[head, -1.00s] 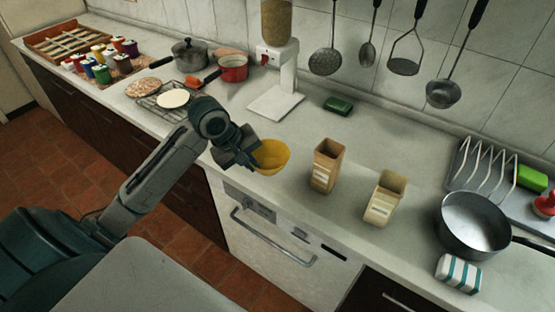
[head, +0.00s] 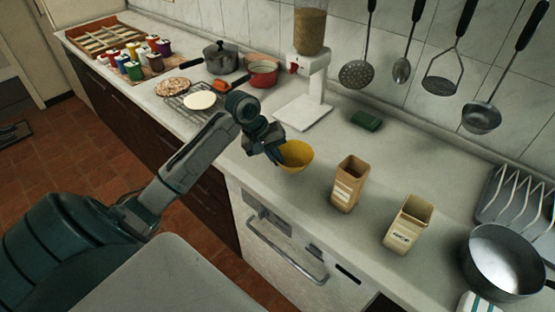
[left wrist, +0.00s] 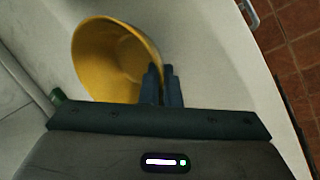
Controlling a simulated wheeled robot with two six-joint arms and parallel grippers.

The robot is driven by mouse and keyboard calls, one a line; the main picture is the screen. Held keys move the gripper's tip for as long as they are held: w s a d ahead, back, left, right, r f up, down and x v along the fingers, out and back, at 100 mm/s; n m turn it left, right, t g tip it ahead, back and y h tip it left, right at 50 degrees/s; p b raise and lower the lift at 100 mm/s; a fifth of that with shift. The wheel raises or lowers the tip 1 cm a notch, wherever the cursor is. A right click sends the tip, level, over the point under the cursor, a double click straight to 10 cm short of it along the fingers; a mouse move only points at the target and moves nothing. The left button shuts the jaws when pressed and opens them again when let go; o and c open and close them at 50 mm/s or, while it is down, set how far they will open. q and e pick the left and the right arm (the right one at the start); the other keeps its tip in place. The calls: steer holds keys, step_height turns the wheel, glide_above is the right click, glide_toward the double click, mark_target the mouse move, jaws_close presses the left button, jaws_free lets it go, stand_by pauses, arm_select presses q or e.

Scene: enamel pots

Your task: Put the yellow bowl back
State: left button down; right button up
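The yellow bowl (head: 297,156) is at the front part of the counter, below the dispenser and left of the tall brown container. My left gripper (head: 276,153) is at the bowl's left side. In the left wrist view, the two fingers (left wrist: 162,86) are close together with the rim of the yellow bowl (left wrist: 105,60) between them. The bowl looks slightly raised off the counter; its underside contact is hard to see. The bowl looks empty. My right gripper is not in view.
A dispenser (head: 310,75) with a white base stands behind the bowl. A brown container (head: 348,184) and a cream container (head: 408,224) stand to the right. A green block (head: 367,121) lies near the wall. A cooling rack (head: 190,101) and red pot (head: 263,74) are to the left.

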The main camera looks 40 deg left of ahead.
arm_select(q)
steer(key=shift+w+a+f, duration=0.1)
steer(key=shift+w+a, duration=0.3)
steer(key=shift+w, duration=0.35)
steer(key=shift+f+p, duration=0.55)
steer(key=shift+f, duration=1.2)
steer(key=c, duration=1.6)
jaws_free()
steer(key=shift+f, duration=0.1)
steer(key=shift+c, duration=0.2)
steer(key=b+v, duration=0.2)
steer(key=v, duration=1)
steer(key=shift+s, duration=0.1)
